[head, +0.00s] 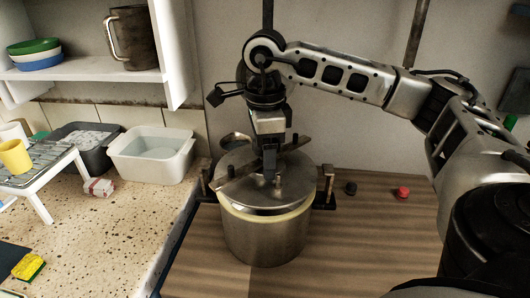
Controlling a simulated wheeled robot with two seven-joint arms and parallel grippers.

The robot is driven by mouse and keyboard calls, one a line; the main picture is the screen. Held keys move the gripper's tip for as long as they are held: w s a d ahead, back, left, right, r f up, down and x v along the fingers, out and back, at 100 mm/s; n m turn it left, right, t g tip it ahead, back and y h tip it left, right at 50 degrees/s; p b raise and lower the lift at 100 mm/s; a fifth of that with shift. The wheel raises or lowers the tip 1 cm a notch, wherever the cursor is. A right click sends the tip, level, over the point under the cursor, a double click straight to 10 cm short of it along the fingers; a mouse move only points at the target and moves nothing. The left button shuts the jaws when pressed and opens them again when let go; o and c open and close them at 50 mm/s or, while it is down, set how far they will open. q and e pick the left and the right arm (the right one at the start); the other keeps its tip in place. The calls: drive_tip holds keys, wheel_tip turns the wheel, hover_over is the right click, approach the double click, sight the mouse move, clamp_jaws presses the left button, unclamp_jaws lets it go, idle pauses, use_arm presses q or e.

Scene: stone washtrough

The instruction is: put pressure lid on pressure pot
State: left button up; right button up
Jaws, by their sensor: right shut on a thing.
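The pressure pot (265,241) is a steel pot with dark side handles, standing on the wooden counter in the middle of the view. The round steel pressure lid (298,188), with a bar across its top, is over the pot's mouth. A cream ring shows below the lid's front edge. I cannot tell whether the lid rests on the rim or is held just above it. My right gripper (270,172) points down at the lid's middle and is shut on the lid's top; the exact grip is partly hidden. My left gripper is not in view.
A black knob (351,188) and a red knob (402,192) lie on the wood right of the pot. A white basin (152,158), dark tub (84,142), dish rack (38,165) and yellow sponge (28,267) are on the speckled counter at left. Front right wood is clear.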

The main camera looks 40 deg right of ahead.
drive_tip(key=shift+f+b, duration=0.35)
drive_tip(key=shift+b, duration=0.05)
drive_tip(key=shift+f+b, duration=0.3)
drive_tip(key=shift+f, duration=0.05)
drive_tip(key=shift+f+b, duration=0.4)
drive_tip(key=shift+f, duration=0.05)
idle(1.3)
drive_tip(key=o, duration=1.5)
drive_tip(key=shift+o, duration=1)
drive_tip(key=shift+f, duration=0.1)
